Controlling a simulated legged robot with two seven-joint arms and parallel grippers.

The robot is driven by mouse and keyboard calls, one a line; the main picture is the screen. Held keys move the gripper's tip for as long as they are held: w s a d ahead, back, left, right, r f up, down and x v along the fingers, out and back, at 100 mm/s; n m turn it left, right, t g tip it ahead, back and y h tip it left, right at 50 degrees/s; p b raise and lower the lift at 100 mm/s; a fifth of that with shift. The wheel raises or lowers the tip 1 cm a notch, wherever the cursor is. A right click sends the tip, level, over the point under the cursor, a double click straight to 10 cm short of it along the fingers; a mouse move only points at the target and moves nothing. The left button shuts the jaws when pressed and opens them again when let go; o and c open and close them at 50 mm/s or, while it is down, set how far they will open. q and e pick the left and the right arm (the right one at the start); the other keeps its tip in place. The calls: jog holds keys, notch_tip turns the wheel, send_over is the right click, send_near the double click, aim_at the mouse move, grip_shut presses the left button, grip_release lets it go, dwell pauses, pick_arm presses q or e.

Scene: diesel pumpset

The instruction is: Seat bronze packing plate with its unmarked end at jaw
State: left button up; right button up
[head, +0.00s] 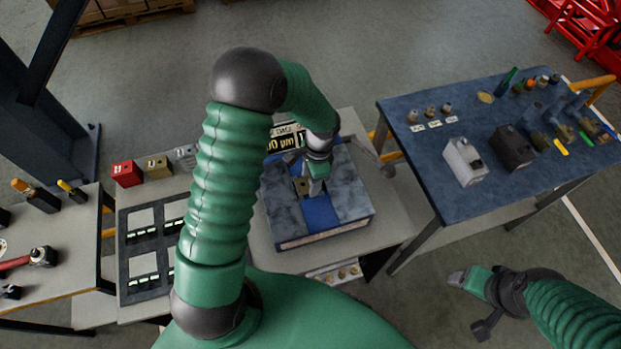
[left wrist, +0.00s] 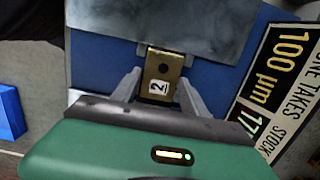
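The bronze packing plate (left wrist: 162,68) lies in the left wrist view with a white label reading 2, turned sideways. The labelled end is toward my gripper; the far end meets the edge of a grey mottled block (left wrist: 160,25). In the head view the plate (head: 302,186) shows small beside my left gripper (head: 317,188). In the left wrist view this gripper (left wrist: 160,78) has its fingers on both sides of the plate, with a narrow gap at the left; contact at the right is unclear. My right gripper (head: 462,279) is over the floor at lower right, its fingers unclear.
The blocks stand on a blue base (head: 318,212) on the middle table. A 100 µm sign (head: 284,138) stands behind. A blue-topped table (head: 425,150) at right carries grey and black blocks and small parts. A tray (head: 130,285) and tool table (head: 70,260) are at left.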

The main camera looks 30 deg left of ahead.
pick_arm(q)
jog(key=o, duration=0.3)
jog(key=r, duration=0.5)
jog(key=w+d+r+b, duration=0.1)
jog(key=r, duration=1)
jog(key=shift+w+d+r, duration=0.2)
jog(key=shift+w+r, duration=0.1)
jog(key=shift+w, duration=0.05)
notch_tip(320, 180, up, 6)
jog(key=p, duration=0.6)
